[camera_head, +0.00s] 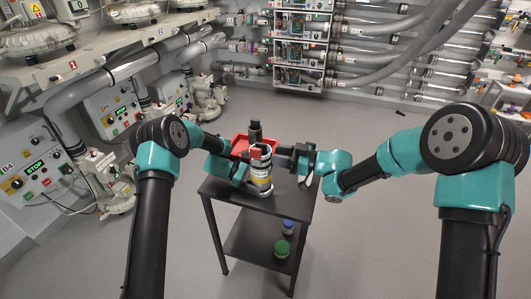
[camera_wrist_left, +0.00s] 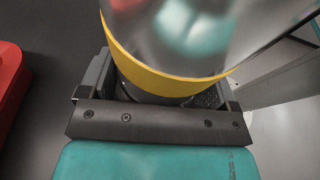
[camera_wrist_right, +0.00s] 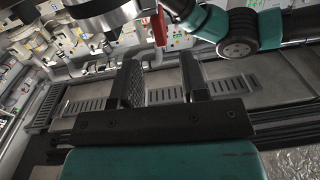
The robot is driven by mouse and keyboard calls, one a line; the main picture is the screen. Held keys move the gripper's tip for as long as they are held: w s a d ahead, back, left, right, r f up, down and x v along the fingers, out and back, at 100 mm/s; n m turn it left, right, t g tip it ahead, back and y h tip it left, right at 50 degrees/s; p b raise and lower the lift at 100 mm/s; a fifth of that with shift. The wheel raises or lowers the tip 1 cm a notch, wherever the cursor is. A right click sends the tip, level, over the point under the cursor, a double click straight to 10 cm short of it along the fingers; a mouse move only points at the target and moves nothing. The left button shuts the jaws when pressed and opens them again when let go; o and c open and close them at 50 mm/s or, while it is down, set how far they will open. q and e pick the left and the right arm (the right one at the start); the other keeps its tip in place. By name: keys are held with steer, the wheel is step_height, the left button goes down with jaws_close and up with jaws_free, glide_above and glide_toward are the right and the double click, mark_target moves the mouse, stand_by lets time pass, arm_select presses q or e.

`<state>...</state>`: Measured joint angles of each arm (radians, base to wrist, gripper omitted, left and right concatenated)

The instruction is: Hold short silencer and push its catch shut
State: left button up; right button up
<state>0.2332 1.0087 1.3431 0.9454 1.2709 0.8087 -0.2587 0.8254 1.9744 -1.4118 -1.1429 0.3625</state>
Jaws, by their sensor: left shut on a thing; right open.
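The short silencer (camera_head: 260,172) is a metallic cylinder with a yellow band, standing upright over the small dark table. It also shows in the left wrist view (camera_wrist_left: 200,40), where the yellow band lies just above the jaws. My left gripper (camera_head: 248,178) is shut on its lower part. A red part, seemingly the catch (camera_head: 258,151), sits at the silencer's upper end; a red piece also shows in the right wrist view (camera_wrist_right: 160,27). My right gripper (camera_head: 291,157) is open and empty, to the right of the silencer and apart from it. Whether the catch is open is unclear.
A red tray (camera_head: 241,144) lies on the table (camera_head: 296,196) behind the silencer. A dark cylinder (camera_head: 255,130) shows above the tray. A blue-topped item (camera_head: 288,226) and a green-topped one (camera_head: 281,249) stand on the lower shelf. Open floor surrounds the table.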

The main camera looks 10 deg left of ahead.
steer(key=d, duration=0.3)
steer(key=shift+d, duration=0.35)
arm_select(q)
steer(key=o, duration=0.6)
steer(key=shift+c, duration=0.2)
steer(key=v, duration=1.2)
